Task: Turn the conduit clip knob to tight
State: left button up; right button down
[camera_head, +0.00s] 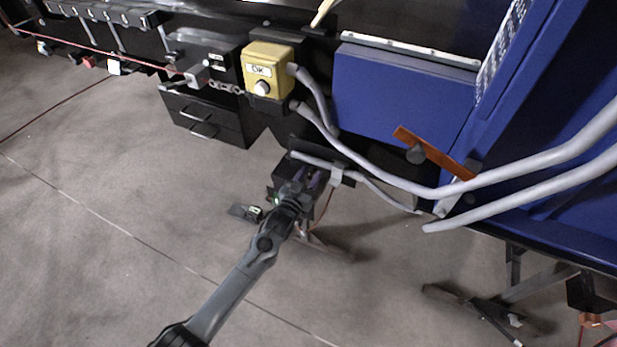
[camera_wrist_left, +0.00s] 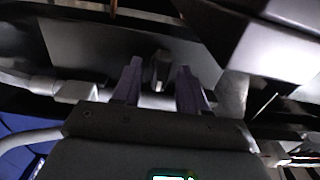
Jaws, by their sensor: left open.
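A grey conduit (camera_head: 385,183) runs below the blue cabinet, with a light grey clip block (camera_head: 336,176) on it. My left gripper (camera_head: 312,178) is just left of and below this block, under the conduit's left end. In the left wrist view the gripper (camera_wrist_left: 156,75) has its two purple fingers apart. A small grey upright piece (camera_wrist_left: 160,70), possibly the clip's knob, shows between the fingertips; I cannot tell whether they touch it. The light block (camera_wrist_left: 75,92) is at the left there. The knob's setting cannot be read. My right gripper is not seen.
A yellow box marked OK (camera_head: 268,65) is above, with grey hoses. Black drawers (camera_head: 200,115) are at upper left. The floor (camera_head: 100,240) is clear at left.

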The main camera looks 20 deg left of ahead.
pick_arm(q)
grip_shut()
